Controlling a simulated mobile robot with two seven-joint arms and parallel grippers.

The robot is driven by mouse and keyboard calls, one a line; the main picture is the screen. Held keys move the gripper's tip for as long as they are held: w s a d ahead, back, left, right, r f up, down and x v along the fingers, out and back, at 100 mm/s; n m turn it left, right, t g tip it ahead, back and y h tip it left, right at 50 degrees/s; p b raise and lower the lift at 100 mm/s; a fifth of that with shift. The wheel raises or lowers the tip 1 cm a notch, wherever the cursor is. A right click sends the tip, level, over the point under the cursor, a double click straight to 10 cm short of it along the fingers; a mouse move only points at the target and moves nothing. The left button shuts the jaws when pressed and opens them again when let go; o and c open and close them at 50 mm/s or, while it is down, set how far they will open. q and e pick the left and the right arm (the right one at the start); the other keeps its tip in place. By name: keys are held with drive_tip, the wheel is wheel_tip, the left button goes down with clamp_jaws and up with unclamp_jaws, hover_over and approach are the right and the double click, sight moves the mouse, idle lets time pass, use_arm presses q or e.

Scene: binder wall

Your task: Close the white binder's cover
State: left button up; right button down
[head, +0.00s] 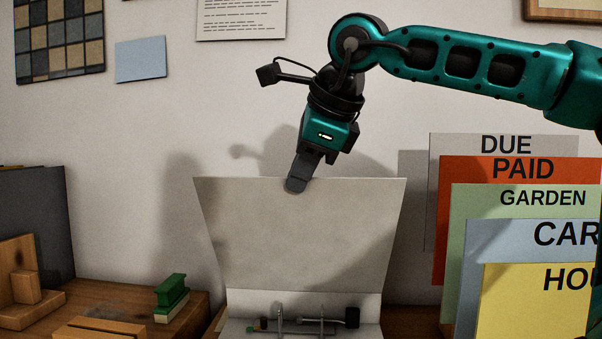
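The white binder stands open against the wall side, with its cover (300,235) raised and facing me. Its lower inside (362,331) shows at the bottom edge of the head view, with a metal ring mechanism (300,321) on it. My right gripper (297,186) points down at the cover's top edge, left of its middle. A dark finger overlaps the front of that edge; I cannot tell whether it touches. The finger gap is hidden from this angle. My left gripper is out of view.
Upright folders labelled DUE, PAID, GARDEN and more (520,197) stand at the right. A green-topped stamp or brush (170,297) and wooden blocks (25,288) sit on the wooden desk (100,291) at the left. The wall is close behind the cover.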

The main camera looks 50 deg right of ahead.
drive_tip(key=c, duration=1.2)
unclamp_jaws()
drive_tip(key=p+v, duration=0.2)
drive_tip(key=v, duration=1.1)
drive_tip(key=shift+p, duration=0.4)
